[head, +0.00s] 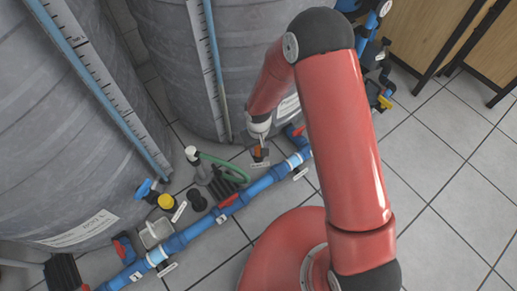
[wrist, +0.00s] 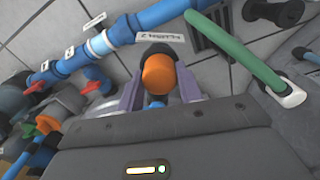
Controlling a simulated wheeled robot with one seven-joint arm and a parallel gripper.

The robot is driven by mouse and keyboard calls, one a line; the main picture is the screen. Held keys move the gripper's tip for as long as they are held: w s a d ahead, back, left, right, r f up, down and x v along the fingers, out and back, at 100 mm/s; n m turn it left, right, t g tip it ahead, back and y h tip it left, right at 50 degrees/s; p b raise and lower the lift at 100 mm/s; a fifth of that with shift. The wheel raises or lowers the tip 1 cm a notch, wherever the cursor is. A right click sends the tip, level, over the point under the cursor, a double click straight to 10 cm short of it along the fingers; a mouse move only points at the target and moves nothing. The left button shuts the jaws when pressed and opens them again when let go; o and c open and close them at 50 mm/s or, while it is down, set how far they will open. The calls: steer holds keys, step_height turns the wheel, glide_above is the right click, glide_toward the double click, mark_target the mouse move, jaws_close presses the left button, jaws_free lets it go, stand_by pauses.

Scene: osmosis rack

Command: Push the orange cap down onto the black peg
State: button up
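The orange cap (wrist: 158,73) sits between the two purple-grey fingers of my gripper (wrist: 159,76), which look closed against its sides. The black peg (wrist: 157,48) shows as a dark round edge just beyond the cap; most of it is hidden. In the head view, my gripper (head: 260,138) points down near the floor, with the orange cap (head: 257,152) small at its tip. A dark piece lies right under the cap there. I cannot tell whether the cap is seated on the peg or only touching it.
A blue pipe (head: 230,207) with red valve handles runs beside the spot. A green hose (head: 222,166) curves close by on the left. Large grey tanks (head: 75,120) stand behind and left. Tiled floor (head: 440,160) is clear at right.

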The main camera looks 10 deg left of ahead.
mark_target(258, 147)
steer(key=shift+c, duration=0.9)
step_height(258, 147, up, 20)
steer(key=p, duration=0.1)
steer(key=shift+p, duration=0.3)
steer(key=shift+f, duration=0.1)
